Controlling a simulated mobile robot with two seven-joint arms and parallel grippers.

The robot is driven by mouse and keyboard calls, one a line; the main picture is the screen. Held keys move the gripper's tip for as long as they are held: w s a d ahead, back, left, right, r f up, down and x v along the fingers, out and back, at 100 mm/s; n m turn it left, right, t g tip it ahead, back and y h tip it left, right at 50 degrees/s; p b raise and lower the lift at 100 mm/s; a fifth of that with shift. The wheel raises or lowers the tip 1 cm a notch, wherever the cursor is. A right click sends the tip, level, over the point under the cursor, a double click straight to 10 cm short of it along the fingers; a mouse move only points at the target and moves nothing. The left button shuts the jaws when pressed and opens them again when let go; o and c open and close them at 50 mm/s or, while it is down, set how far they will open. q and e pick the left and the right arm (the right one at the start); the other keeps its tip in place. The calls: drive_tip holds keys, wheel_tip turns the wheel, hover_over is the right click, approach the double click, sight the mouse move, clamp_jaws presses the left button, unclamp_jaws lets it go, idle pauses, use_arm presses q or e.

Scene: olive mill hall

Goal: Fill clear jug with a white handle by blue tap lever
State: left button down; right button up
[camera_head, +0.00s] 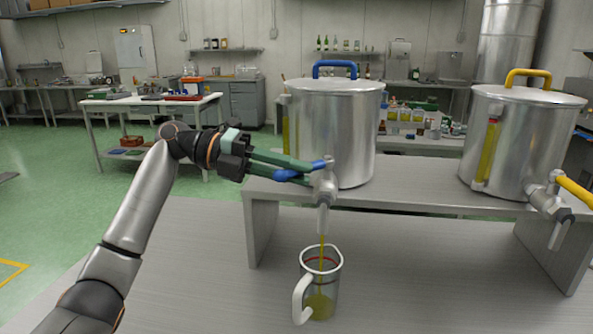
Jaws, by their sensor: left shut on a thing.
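My left gripper (284,170) is shut on the blue tap lever (292,175) at the tap (324,186) of the left steel tank (338,130). A thin yellow-green stream of oil (322,252) runs from the tap down into the clear jug with a white handle (336,282). The jug stands upright on the lower bench under the spout, handle toward the front left. A shallow layer of oil (318,307) lies in its bottom. A red line (321,260) shows near its rim. My right gripper is not in view.
Both tanks stand on a raised steel shelf (420,190). The right tank (520,140) has a yellow lid handle and a yellow tap lever (574,190). The bench (430,280) right of the jug is clear. A white table (150,103) stands behind.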

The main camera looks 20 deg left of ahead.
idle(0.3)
use_arm(q)
drive_tip(key=c, duration=1.1)
unclamp_jaws()
drive_tip(key=shift+a+r, duration=0.1)
drive_tip(key=shift+a, duration=0.45)
drive_tip(key=v, duration=1.1)
drive_tip(key=shift+a+b, duration=0.2)
drive_tip(key=shift+b, duration=0.15)
drive_tip(key=shift+s, duration=0.15)
drive_tip(key=shift+c, duration=0.3)
